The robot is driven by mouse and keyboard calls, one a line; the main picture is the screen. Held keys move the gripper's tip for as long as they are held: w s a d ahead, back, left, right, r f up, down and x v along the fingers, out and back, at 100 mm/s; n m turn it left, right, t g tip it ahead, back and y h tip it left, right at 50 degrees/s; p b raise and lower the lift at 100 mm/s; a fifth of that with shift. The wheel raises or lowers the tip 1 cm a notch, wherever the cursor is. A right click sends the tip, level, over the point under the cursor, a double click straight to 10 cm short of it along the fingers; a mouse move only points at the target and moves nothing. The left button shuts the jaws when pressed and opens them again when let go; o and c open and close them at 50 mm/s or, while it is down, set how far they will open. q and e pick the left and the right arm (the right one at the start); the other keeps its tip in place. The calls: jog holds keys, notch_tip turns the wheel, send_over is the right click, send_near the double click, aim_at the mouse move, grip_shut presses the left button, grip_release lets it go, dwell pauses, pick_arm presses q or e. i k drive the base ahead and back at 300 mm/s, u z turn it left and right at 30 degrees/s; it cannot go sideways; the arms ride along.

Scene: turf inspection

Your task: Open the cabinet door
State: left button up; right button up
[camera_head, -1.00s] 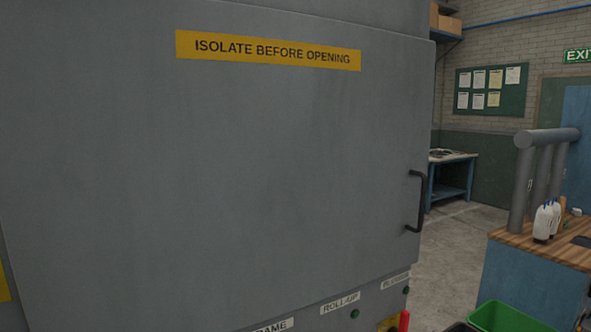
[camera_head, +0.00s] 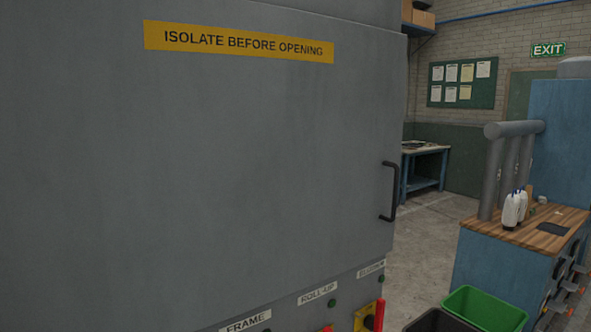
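The grey cabinet door (camera_head: 220,170) fills the left and middle of the head view and looks shut. A yellow label (camera_head: 238,42) reading "ISOLATE BEFORE OPENING" is on its upper part. A black vertical bar handle (camera_head: 390,191) is at the door's right edge. Neither of my grippers shows in the view, and nothing touches the handle.
Below the door are labels, green indicators and a yellow-and-red switch (camera_head: 369,316). A green bin (camera_head: 487,308) and a dark bin (camera_head: 440,321) stand at the lower right. A blue workbench (camera_head: 500,265) with a wooden top stands right. Bare floor (camera_head: 428,228) lies between.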

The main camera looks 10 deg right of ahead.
aim_at(166, 165)
jog(key=z, duration=1.2)
jog(key=i, duration=0.15)
jog(key=u, duration=3.05)
jog(key=k, duration=1.25)
jog(key=z, duration=1.05)
jog(key=i, duration=1)
jog(key=z, duration=0.05)
